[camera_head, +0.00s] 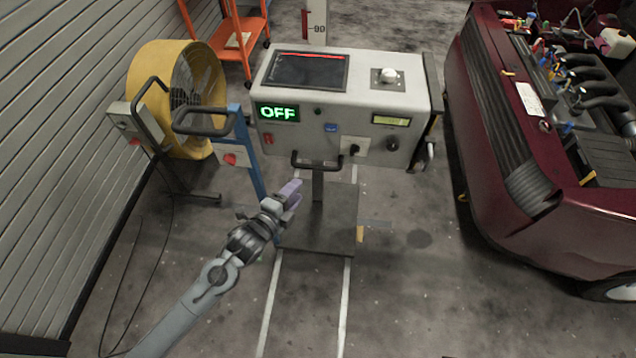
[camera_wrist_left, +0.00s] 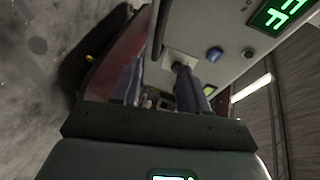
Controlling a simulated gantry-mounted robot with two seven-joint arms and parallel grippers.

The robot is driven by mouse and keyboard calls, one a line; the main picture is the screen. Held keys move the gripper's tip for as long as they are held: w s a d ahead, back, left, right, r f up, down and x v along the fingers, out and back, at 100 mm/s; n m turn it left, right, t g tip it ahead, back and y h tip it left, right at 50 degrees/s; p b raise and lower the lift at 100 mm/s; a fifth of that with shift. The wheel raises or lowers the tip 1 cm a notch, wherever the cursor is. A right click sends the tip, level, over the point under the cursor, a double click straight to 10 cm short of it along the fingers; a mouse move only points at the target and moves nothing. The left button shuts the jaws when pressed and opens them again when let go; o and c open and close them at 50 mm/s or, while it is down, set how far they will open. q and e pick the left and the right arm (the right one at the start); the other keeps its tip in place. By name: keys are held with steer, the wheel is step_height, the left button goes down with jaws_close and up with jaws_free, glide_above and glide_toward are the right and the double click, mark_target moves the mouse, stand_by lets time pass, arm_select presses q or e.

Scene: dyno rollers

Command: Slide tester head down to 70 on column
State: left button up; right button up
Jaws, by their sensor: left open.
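The tester head (camera_head: 345,105) is a pale grey box on an upright column, with a dark screen on top and a green OFF display (camera_head: 278,112) on its front. A scale (camera_head: 316,22) with a red mark and a number that looks like 90 shows on the column above it. A dark handle (camera_head: 317,165) sits at the head's lower front edge. My left gripper (camera_head: 292,193) is open, just below and left of the handle, and looks empty. In the left wrist view, its fingers (camera_wrist_left: 160,85) point up toward the head's front panel (camera_wrist_left: 215,50). My right gripper is not in view.
A blue-framed stand (camera_head: 247,150) and a yellow fan (camera_head: 180,95) are close on the left. An orange cart (camera_head: 235,40) is behind them. A dark red car (camera_head: 540,170) with an open engine bay is at right. Floor between is clear.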

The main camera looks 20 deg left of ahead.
mark_target(314, 169)
arm_select(q)
steer(key=shift+t, duration=0.4)
steer(key=b+x, duration=0.1)
steer(key=x, duration=0.3)
steer(key=b+x, duration=0.2)
steer(key=x, duration=0.2)
steer(key=f+b+x, duration=0.1)
steer(key=b+x, duration=0.1)
steer(key=x, duration=0.3)
steer(key=shift+a+f, duration=0.1)
steer(key=shift+a, duration=0.15)
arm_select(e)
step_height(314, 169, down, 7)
arm_select(q)
steer(key=shift+c, duration=0.2)
jaws_close()
